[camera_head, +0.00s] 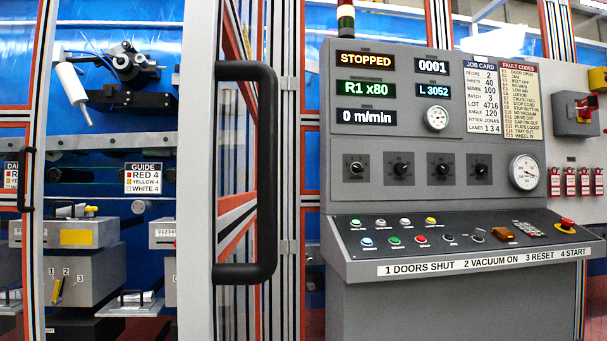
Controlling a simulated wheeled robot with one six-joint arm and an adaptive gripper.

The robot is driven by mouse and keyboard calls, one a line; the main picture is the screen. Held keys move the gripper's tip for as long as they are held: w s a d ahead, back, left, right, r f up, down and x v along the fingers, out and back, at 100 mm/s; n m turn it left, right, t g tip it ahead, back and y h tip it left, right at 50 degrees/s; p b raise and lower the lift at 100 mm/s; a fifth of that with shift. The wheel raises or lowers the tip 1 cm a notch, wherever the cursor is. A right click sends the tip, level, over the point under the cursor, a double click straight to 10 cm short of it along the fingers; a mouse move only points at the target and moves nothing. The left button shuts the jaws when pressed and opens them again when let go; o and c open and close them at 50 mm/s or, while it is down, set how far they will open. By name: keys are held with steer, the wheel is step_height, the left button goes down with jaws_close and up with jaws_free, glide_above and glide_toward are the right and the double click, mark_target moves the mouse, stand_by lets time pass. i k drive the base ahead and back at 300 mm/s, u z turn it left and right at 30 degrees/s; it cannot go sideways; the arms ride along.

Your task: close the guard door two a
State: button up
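A guard door (197,150) with a pale grey frame and clear panel stands swung open toward me, seen nearly edge-on, left of the control console. Its large black bar handle (267,160) faces right, with its lower end bending back to the frame. No label reading two a shows on it, so I cannot tell which door it is by name. Left of it is an open bay with machine parts. Another black handle (25,180) is on a frame at the far left. My gripper is not in view.
The grey control console (450,200) stands close on the right; its display (366,60) reads STOPPED. A label strip reads "1 DOORS SHUT". A red stop button (567,224) is at its right. Inside the bay are a GUIDE sign (143,178) and grey blocks (85,270).

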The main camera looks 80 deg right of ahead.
mark_target(226, 249)
steer(key=z, duration=0.6)
steer(key=k, duration=0.85)
steer(key=z, duration=1.9)
steer(key=k, duration=0.55)
steer(key=u, duration=0.2)
